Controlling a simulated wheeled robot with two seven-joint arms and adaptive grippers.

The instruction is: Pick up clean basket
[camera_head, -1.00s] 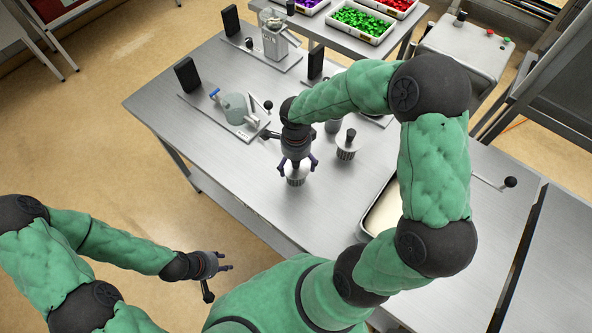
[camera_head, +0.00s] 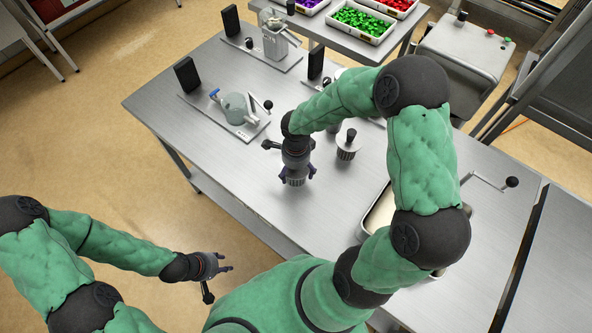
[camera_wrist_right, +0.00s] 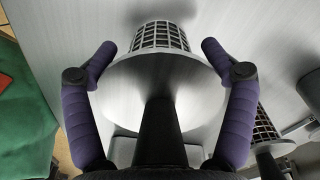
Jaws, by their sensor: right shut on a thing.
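A small metal mesh basket (camera_head: 295,181) with a round plate and a black handle is on the steel table under my right gripper (camera_head: 297,174). In the right wrist view the basket (camera_wrist_right: 160,37) points away from the palm, and the purple fingers stand on both sides of its plate (camera_wrist_right: 190,95). My right gripper is shut on this basket; the contact itself is partly hidden. A second, similar basket (camera_head: 347,146) with a black knob stands just to the right and is also in the wrist view (camera_wrist_right: 264,130). My left gripper (camera_head: 229,263) is open and empty, over the floor.
Fixtures with a blue-handled clear vessel (camera_head: 234,107) and a glass container (camera_head: 274,42) stand at the back left. A tray (camera_head: 381,213) lies partly behind my right arm. Bins of green (camera_head: 361,22) and red pieces are on a far table. The table's front left is clear.

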